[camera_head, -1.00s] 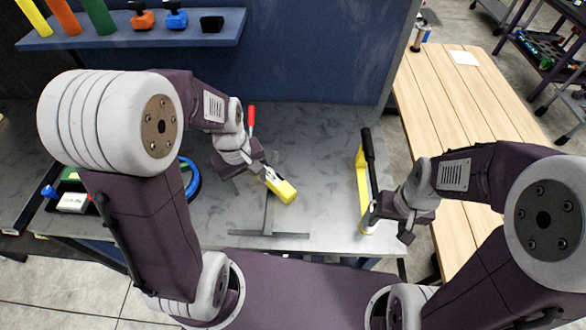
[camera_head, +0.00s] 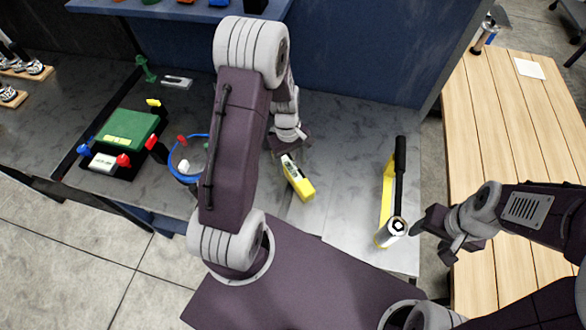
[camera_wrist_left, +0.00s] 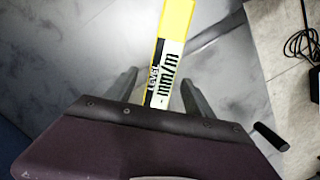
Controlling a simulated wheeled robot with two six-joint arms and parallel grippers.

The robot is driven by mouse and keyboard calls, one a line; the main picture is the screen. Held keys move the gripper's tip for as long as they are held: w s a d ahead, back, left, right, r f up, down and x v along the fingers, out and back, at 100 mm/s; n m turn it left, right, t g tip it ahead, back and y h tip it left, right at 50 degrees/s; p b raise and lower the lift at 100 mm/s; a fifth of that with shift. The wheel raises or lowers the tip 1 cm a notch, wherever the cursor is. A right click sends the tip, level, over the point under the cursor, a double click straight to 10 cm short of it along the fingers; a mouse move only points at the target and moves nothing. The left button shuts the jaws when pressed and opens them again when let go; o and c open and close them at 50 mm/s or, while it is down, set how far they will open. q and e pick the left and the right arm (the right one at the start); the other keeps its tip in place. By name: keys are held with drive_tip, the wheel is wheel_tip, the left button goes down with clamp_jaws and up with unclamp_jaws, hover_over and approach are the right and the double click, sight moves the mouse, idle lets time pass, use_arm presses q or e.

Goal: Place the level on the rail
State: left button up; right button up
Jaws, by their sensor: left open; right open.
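The level (camera_head: 298,180) is a yellow block with a pale labelled face, lying tilted on the grey bench in the head view. In the left wrist view the level (camera_wrist_left: 170,62) runs up from between the two fingers, its "mm/m" label near them. My left gripper (camera_head: 287,152) is at the far end of the level, open, with gaps beside the label; the fingers (camera_wrist_left: 158,92) also show in the wrist view. My right gripper (camera_head: 434,242) is open and empty at the bench's right side. I cannot make out the rail for certain; my left arm hides part of the bench.
A yellow tool with a black handle (camera_head: 400,165) and a metal cylinder (camera_head: 392,232) are right of the level. A blue ring (camera_head: 172,160) is partly behind my left arm. A green box (camera_head: 130,128) stands left. A wooden table (camera_head: 505,130) is at right.

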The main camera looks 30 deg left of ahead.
sight(292, 166)
use_arm(q)
drive_tip(key=shift+s+f, duration=0.25)
drive_tip(key=shift+f, duration=0.4)
drive_tip(key=shift+s+f, duration=0.2)
drive_tip(key=shift+f, duration=0.4)
drive_tip(key=shift+d+f, duration=0.1)
drive_tip(key=shift+f, duration=0.2)
drive_tip(key=shift+w+d+f, duration=0.1)
drive_tip(key=shift+w, duration=0.2)
drive_tip(key=c, duration=0.4)
drive_tip(key=shift+s, duration=0.15)
clamp_jaws()
use_arm(e)
drive_tip(key=shift+s+a+r, duration=0.1)
drive_tip(key=shift+s+r, duration=0.15)
drive_tip(key=shift+r, duration=0.15)
drive_tip(key=shift+w, duration=0.1)
